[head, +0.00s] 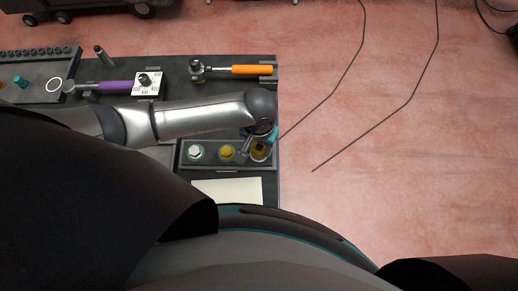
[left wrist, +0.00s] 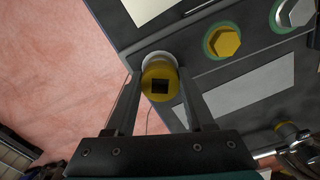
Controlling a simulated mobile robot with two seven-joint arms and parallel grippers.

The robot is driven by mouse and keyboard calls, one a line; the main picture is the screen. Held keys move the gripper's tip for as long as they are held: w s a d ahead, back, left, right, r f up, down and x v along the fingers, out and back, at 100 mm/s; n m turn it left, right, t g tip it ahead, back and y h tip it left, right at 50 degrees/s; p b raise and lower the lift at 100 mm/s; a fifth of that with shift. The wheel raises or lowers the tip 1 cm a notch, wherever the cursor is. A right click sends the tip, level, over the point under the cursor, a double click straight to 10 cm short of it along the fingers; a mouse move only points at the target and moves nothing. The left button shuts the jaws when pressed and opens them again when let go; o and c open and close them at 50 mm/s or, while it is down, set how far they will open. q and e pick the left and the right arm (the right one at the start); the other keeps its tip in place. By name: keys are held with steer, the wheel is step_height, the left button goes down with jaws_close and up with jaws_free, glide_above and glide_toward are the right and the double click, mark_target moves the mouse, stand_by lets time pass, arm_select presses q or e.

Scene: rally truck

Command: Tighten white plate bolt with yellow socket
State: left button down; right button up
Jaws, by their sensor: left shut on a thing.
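My left gripper (head: 257,143) comes in from the left in the head view and is shut on the yellow socket (head: 259,151). In the left wrist view the yellow socket (left wrist: 160,83) sits between the two fingers, its square hole facing the camera. A white hex bolt (head: 196,153) and a yellow hex bolt (head: 227,153) stand in a row left of the socket on a dark plate (head: 212,167). In the wrist view the yellow bolt (left wrist: 225,42) and white bolt (left wrist: 296,12) are at upper right. My right gripper is not in view.
An orange-handled tool (head: 252,70) and a purple-handled tool (head: 115,86) lie at the back of the dark table. A white dial card (head: 149,82) is beside the purple handle. A pale sheet (head: 228,191) lies in front of the bolts. Open reddish floor (head: 400,150) is to the right.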

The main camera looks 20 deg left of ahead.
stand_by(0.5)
arm_select(q)
steer(key=m, duration=0.4)
steer(key=shift+m, duration=0.3)
steer(key=shift+n, duration=0.4)
steer(key=c, duration=0.8)
jaws_free()
jaws_close()
